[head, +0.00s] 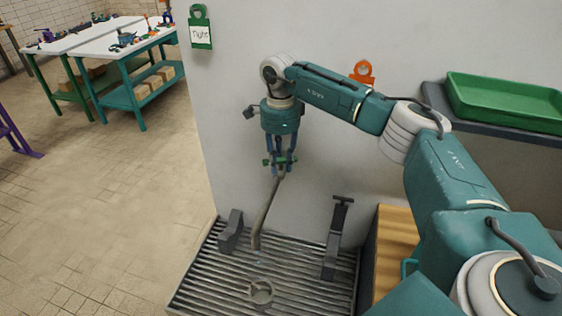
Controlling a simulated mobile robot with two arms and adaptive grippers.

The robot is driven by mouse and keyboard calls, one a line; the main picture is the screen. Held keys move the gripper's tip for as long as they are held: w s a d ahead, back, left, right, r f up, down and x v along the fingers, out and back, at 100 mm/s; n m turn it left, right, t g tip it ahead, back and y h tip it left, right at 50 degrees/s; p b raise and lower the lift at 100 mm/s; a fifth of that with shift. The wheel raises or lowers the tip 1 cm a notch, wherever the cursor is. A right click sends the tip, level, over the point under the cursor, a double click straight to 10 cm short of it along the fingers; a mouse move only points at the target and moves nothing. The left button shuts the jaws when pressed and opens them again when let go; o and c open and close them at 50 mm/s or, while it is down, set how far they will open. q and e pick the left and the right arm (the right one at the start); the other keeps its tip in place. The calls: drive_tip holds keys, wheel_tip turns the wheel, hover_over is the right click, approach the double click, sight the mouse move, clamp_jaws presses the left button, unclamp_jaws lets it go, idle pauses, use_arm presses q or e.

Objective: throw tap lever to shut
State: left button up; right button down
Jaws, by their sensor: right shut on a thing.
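A grey tap spout (264,220) hangs down in front of the white wall, its lower end over a slatted drain tray (205,284). At its top is a small green tap lever (268,161), mostly hidden by my fingers. My right gripper (281,166) points downward there and is shut on the lever. The lever's exact angle is hard to tell. A faint bluish trace shows below the spout mouth, above a round drain (261,291); I cannot tell how much water runs. My left gripper is not in view.
Dark grey brackets (231,232) and (337,238) stand on both sides of the spout. A green tray (505,102) sits on a shelf at right. A green tag (201,28) hangs on the wall.

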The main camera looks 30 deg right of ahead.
sight(279, 160)
drive_tip(key=m, duration=0.5)
drive_tip(key=shift+w+a, duration=0.1)
drive_tip(key=shift+r+m, duration=0.1)
drive_tip(key=shift+m, duration=0.3)
drive_tip(key=c, duration=1.4)
unclamp_jaws()
wheel_tip(279, 160, up, 12)
drive_tip(key=shift+f, duration=0.1)
